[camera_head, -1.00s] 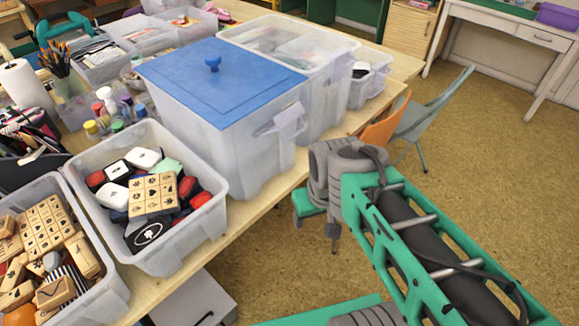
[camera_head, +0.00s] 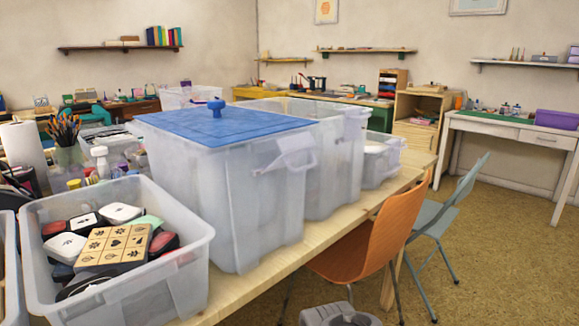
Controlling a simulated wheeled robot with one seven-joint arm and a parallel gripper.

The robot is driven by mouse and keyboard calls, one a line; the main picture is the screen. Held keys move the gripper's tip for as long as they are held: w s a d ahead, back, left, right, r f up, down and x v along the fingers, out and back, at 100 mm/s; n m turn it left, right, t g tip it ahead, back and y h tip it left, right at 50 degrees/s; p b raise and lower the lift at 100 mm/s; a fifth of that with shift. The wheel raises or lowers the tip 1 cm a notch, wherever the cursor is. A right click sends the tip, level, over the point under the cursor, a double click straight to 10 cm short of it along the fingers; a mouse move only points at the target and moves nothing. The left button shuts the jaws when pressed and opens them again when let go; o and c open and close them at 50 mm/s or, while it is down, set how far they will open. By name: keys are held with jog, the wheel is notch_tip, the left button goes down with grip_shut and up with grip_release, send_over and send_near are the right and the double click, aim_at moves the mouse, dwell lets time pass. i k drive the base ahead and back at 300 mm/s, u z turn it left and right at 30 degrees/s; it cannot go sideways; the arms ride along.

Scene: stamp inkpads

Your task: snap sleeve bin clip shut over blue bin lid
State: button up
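The sleeve bin clip (camera_head: 286,158) is a translucent flap on the bin's right-hand side, just below the lid. It angles outward from the wall and appears not to lie over the lid edge. Only a grey part of my arm shows at the bottom edge. My gripper's fingers are out of view.
An open bin of stamps and inkpads (camera_head: 196,270) stands at front left. More translucent bins (camera_head: 335,165) stand close behind the lidded bin. An orange chair (camera_head: 395,232) and a grey chair (camera_head: 455,205) stand by the table's right edge. Open floor lies further right.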

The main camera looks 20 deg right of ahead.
aim_at(292, 147)
jog(key=u, duration=2.45)
jog(key=k, duration=1.2)
jog(key=z, duration=0.3)
